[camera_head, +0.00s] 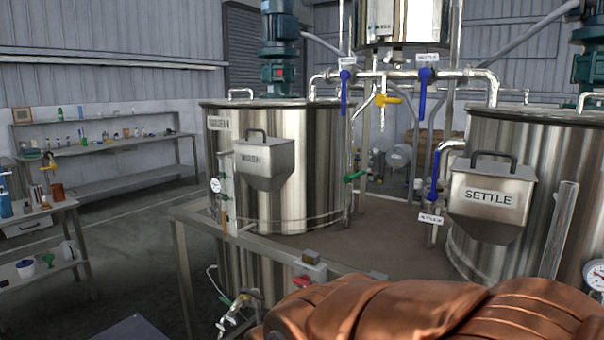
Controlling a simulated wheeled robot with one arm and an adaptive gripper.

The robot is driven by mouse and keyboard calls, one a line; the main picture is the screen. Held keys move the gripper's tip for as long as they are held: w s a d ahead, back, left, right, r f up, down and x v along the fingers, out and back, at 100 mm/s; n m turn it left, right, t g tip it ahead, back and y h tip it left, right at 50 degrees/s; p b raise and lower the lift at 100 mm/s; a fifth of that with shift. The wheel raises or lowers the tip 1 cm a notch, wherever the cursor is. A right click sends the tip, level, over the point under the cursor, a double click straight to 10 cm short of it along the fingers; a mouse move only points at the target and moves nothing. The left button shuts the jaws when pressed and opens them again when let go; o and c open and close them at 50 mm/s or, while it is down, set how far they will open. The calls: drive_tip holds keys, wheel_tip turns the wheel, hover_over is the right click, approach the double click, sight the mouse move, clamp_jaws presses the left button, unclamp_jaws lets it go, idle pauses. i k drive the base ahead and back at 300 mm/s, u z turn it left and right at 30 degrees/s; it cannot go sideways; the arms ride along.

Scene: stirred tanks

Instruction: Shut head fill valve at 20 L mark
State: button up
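The head tank (403,22) is a steel vessel raised at the top centre, cut off by the picture's edge. Below it, two labelled valves with blue handles hang on the pipework, a left one (345,88) and a right one (424,90). A yellow-handled valve (388,99) sits between them, its handle lying roughly level. The small labels are too blurred to read surely, so I cannot tell which is the head fill valve. No 20 L mark or liquid level on the head tank can be made out. My gripper is not in view.
A steel tank (310,150) stands left of centre, and a tank with a SETTLE hopper (488,197) stands at right.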

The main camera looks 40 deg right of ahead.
sight(357, 175)
drive_tip(key=z, duration=0.05)
drive_tip(key=i, duration=0.75)
drive_tip(key=z, duration=1.05)
drive_tip(key=i, duration=0.6)
drive_tip(key=z, duration=0.75)
